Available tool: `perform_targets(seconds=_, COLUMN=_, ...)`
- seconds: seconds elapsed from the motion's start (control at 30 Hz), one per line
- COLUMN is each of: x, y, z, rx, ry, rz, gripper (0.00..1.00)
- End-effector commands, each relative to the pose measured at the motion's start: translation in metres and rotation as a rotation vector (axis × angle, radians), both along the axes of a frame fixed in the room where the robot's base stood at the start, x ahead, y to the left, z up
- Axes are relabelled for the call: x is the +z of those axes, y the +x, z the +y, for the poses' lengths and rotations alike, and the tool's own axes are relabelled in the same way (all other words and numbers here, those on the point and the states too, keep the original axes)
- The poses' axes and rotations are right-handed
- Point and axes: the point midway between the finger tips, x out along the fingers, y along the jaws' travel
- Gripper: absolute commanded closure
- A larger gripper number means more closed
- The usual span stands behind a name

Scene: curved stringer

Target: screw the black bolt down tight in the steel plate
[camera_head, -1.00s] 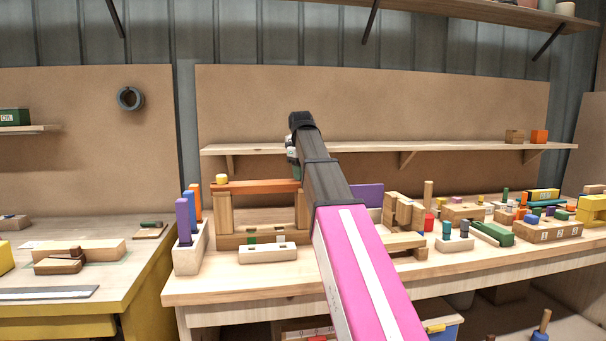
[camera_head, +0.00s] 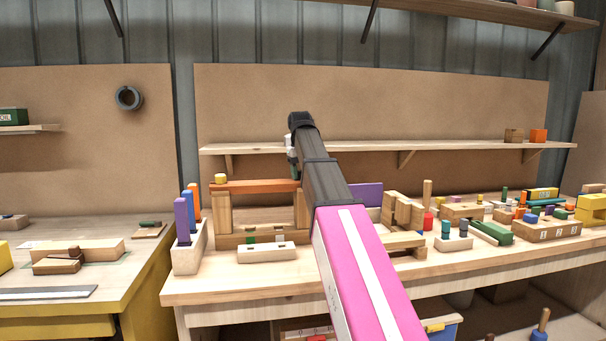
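I cannot make out the black bolt or the steel plate the task names in the head view. My arm reaches forward over the middle bench and hides what lies behind it. At its far end a small part of my gripper (camera_head: 292,154) shows beside the dark forearm, above the right end of an orange beam (camera_head: 255,187). The fingertips are too small and too hidden to tell whether they are open or shut, or hold anything.
The orange beam rests on wooden posts (camera_head: 225,212), with a yellow piece (camera_head: 221,178) on its left end. A white slotted block (camera_head: 266,254) lies in front. A wooden holder (camera_head: 188,256) with coloured pegs stands left. Several toy blocks crowd the right. A shelf (camera_head: 440,147) runs behind.

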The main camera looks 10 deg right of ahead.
Motion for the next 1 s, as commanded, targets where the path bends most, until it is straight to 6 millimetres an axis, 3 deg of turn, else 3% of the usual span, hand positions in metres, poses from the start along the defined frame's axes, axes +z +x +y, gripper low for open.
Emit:
perform_targets(seconds=0.37, x=-0.0022, y=-0.002, z=0.0042, rx=0.035, ry=0.01, rz=0.003, gripper=0.36)
perform_targets(seconds=0.8, x=-0.003, y=-0.0081, z=0.0055, rx=0.478, ry=0.009, rz=0.01, gripper=0.36)
perform_targets(seconds=1.0, x=-0.003, y=-0.0088, z=0.005, rx=0.557, ry=0.007, rz=0.011, gripper=0.36)
